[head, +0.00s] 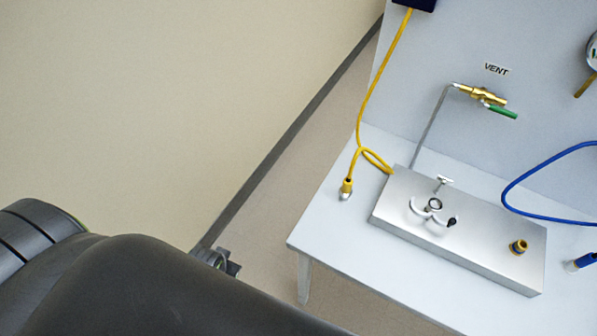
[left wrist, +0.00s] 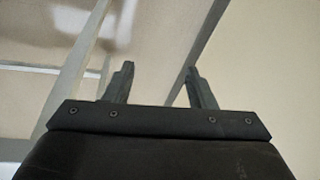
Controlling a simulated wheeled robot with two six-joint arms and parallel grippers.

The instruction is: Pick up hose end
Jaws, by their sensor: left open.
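A yellow hose (head: 372,85) hangs down to the white table, and its yellow end with a silver tip (head: 346,188) lies near the table's left edge. A blue hose (head: 530,180) also shows, with a blue end (head: 582,262) at the right picture edge. My left gripper (left wrist: 160,82) is open and empty in the left wrist view. In the head view only a small part of it (head: 230,264) shows past my dark arm, left of the table and well apart from both hose ends. My right gripper is out of view.
A metal block (head: 400,205) on the table (head: 330,235) carries a small fitting (head: 435,205) and a yellow-ringed port (head: 518,247). A brass valve with a green handle (head: 502,111) sits on the panel under a VENT label (head: 496,69). Open floor lies left of the table.

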